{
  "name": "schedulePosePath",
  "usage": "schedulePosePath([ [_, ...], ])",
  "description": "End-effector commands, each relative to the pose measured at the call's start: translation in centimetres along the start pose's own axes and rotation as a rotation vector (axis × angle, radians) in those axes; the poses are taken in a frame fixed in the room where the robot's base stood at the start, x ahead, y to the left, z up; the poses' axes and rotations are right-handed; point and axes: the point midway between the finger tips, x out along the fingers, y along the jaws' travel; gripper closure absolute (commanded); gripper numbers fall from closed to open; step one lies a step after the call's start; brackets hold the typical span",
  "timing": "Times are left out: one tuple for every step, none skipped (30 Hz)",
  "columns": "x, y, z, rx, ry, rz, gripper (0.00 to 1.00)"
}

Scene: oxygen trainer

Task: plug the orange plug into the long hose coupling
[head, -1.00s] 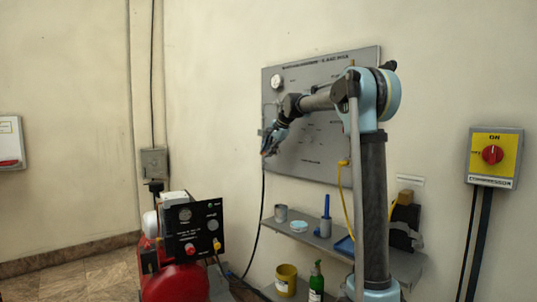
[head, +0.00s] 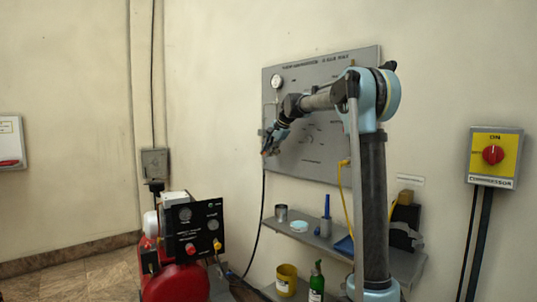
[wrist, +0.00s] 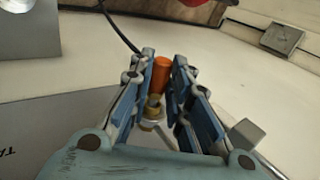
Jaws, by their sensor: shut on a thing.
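In the wrist view the orange plug (wrist: 161,72) is between the two blue fingers of my gripper (wrist: 165,62), which is shut on it. A brass fitting (wrist: 153,103) is at the plug's near end, with a pale ring (wrist: 152,122) just beyond it toward the palm. I cannot tell whether the ring is the long hose coupling or whether the two are joined. In the head view my gripper (head: 271,143) is in front of the left part of the grey panel (head: 335,75), pointing down and left.
A black hose (head: 262,215) hangs below my gripper. Beneath the panel is a shelf (head: 330,246) with a can (head: 281,213) and a blue-handled tool (head: 326,207). A red compressor (head: 180,278) stands lower left. A yellow switch box (head: 494,157) is on the right wall.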

Motion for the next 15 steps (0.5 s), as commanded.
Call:
schedulePosePath([
  [0.00, -0.01, -0.09, 0.000, 0.000, 0.000, 1.00],
  [0.00, -0.01, -0.14, 0.000, 0.000, 0.000, 1.00],
  [0.00, -0.01, -0.20, 0.000, 0.000, 0.000, 1.00],
  [0.00, -0.01, -0.24, 0.000, 0.000, 0.000, 1.00],
  [0.00, -0.01, -0.29, 0.000, 0.000, 0.000, 1.00],
  [0.00, -0.01, -0.36, 0.000, 0.000, 0.000, 1.00],
  [0.00, -0.01, -0.40, 0.000, 0.000, 0.000, 1.00],
  [0.00, -0.01, -0.45, 0.000, 0.000, 0.000, 1.00],
  [0.00, -0.01, -0.51, 0.000, 0.000, 0.000, 1.00],
  [0.00, -0.01, -0.56, 0.000, 0.000, 0.000, 1.00],
  [0.00, -0.02, -0.61, 0.000, 0.000, 0.000, 1.00],
  [0.00, -0.02, -0.68, 0.000, 0.000, 0.000, 1.00],
  [0.00, -0.02, -0.73, 0.000, 0.000, 0.000, 1.00],
  [0.00, -0.02, -0.78, 0.000, 0.000, 0.000, 1.00],
  [0.00, -0.02, -0.85, -0.001, 0.000, 0.000, 1.00],
])
